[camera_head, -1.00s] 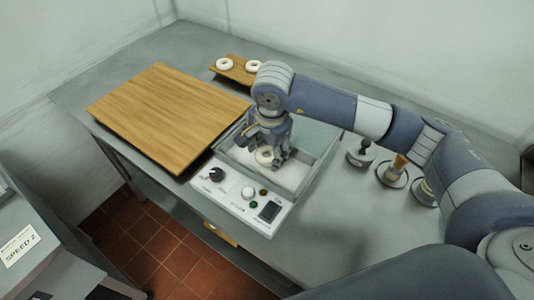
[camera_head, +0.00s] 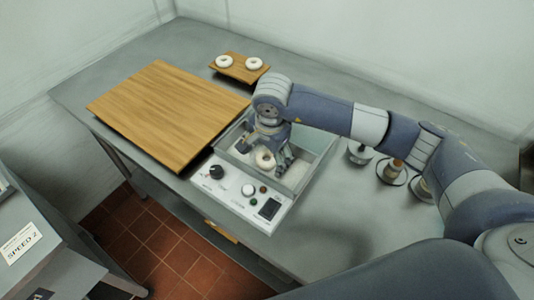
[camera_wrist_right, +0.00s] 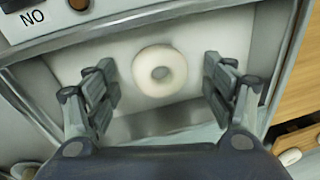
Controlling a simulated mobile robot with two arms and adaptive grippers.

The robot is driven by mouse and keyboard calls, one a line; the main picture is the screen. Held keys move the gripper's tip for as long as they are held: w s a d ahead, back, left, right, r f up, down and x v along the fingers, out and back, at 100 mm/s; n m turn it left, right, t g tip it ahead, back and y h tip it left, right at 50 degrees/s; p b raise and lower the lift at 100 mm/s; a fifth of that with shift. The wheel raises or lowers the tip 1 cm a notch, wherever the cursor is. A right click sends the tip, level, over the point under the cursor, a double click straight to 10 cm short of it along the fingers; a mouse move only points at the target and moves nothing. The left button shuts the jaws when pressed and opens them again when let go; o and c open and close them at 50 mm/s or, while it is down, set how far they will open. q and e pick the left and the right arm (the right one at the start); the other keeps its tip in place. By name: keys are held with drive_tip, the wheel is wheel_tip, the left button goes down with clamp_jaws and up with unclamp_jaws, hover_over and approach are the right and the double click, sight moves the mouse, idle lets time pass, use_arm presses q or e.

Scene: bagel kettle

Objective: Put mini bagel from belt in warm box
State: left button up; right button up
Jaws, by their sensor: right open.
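A pale mini bagel (camera_head: 265,160) lies flat on the white floor of the warm box (camera_head: 310,170), a shallow metal-walled bin with a control panel at its front. In the right wrist view the bagel (camera_wrist_right: 160,71) lies between the fingers of my right gripper (camera_wrist_right: 160,80), with a gap on both sides. My right gripper (camera_head: 265,155) is open and reaches down into the box from above. Its arm hides part of the box. My left gripper is not in view. No belt can be made out.
A large wooden board (camera_head: 170,112) lies left of the box. A small board (camera_head: 240,67) behind holds two pale bagels (camera_head: 224,62) (camera_head: 253,64). Several small round-based items (camera_head: 392,172) stand at the right. The front right counter (camera_head: 345,225) is clear.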

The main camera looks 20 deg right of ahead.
sight(269, 163)
drive_tip(key=shift+r, duration=0.45)
wheel_tip(269, 163, up, 11)
drive_tip(key=s+b, duration=0.2)
drive_tip(key=b, duration=0.1)
